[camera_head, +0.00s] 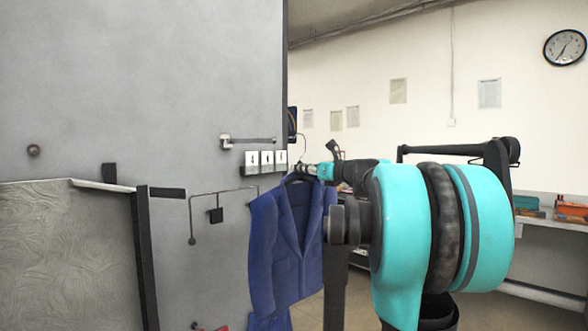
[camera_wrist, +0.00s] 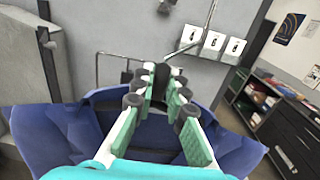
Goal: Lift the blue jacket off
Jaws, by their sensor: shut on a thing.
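The blue jacket (camera_head: 288,245) hangs upright on a dark hanger (camera_head: 297,178) beside the grey wall panel. In the wrist view the jacket's shoulders (camera_wrist: 50,138) spread below and on both sides of my fingers. My gripper (camera_head: 322,172) reaches in from the right at the top of the jacket. In the wrist view my gripper (camera_wrist: 158,88) is shut on the dark hanger (camera_wrist: 101,95) near its middle. A thin hook shows above the hanger; whether it touches a rail is unclear. A metal rail (camera_head: 250,140) sticks out from the panel, left of the hook.
Several white numbered cards (camera_head: 266,161) sit on the panel below the rail. A bent wire rack (camera_head: 222,193) is left of the jacket. A dark shelf unit (camera_wrist: 275,120) stands at right in the wrist view. A worktop (camera_head: 550,221) with boxes runs along the right.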

